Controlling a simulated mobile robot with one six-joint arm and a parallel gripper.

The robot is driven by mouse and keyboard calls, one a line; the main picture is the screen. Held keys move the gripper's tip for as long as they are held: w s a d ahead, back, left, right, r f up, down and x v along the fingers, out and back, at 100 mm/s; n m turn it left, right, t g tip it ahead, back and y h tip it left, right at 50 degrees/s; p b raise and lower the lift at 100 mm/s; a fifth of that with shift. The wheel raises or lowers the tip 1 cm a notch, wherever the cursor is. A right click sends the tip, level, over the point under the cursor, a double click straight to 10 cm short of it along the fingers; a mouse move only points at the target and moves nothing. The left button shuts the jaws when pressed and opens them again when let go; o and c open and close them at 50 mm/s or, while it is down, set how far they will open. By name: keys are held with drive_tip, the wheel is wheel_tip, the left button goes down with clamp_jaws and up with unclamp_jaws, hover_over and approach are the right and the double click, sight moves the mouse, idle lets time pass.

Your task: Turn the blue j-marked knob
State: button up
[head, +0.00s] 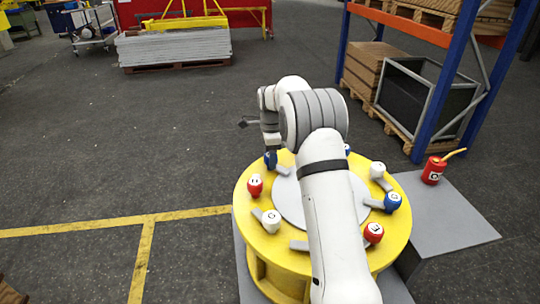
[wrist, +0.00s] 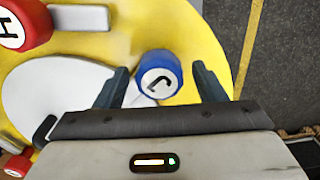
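The blue knob (wrist: 158,76) has a white top marked J and stands on the yellow ring of a round table (head: 403,238). In the wrist view it sits between the two fingers of my gripper (wrist: 160,73). The fingers are open, with a visible gap on each side of the knob. In the head view my gripper (head: 270,152) is at the far left of the table, right at a blue knob (head: 270,161) that it partly covers. I cannot tell exactly how low the fingertips are beside the knob.
A red H knob (wrist: 20,24) is left of the J knob. A white knob (head: 271,221), a blue G knob (head: 392,202), a red knob (head: 373,233) and others ring the table. A red can (head: 433,171) stands on a grey side table (head: 449,215). Floor on the left is clear.

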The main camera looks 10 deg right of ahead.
drive_tip(key=shift+r, duration=0.1)
wheel_tip(320, 180, up, 8)
drive_tip(key=shift+f+b, duration=0.2)
drive_tip(key=shift+b, duration=0.2)
idle(0.4)
drive_tip(key=s+r+n+t, duration=0.1)
drive_tip(key=s+r+n, duration=0.35)
drive_tip(key=s, duration=0.55)
drive_tip(key=s+r+n+t, duration=0.1)
drive_tip(key=s+r+n, duration=0.35)
drive_tip(key=s, duration=0.65)
drive_tip(key=s+f+n, duration=0.3)
drive_tip(key=s+n, duration=0.1)
drive_tip(key=s, duration=0.6)
drive_tip(key=s+f+n+t, duration=0.1)
drive_tip(key=s+n, duration=0.4)
drive_tip(key=s, duration=0.5)
drive_tip(key=shift+d+f, duration=0.2)
drive_tip(key=shift+f, duration=0.7)
drive_tip(key=shift+s, duration=0.15)
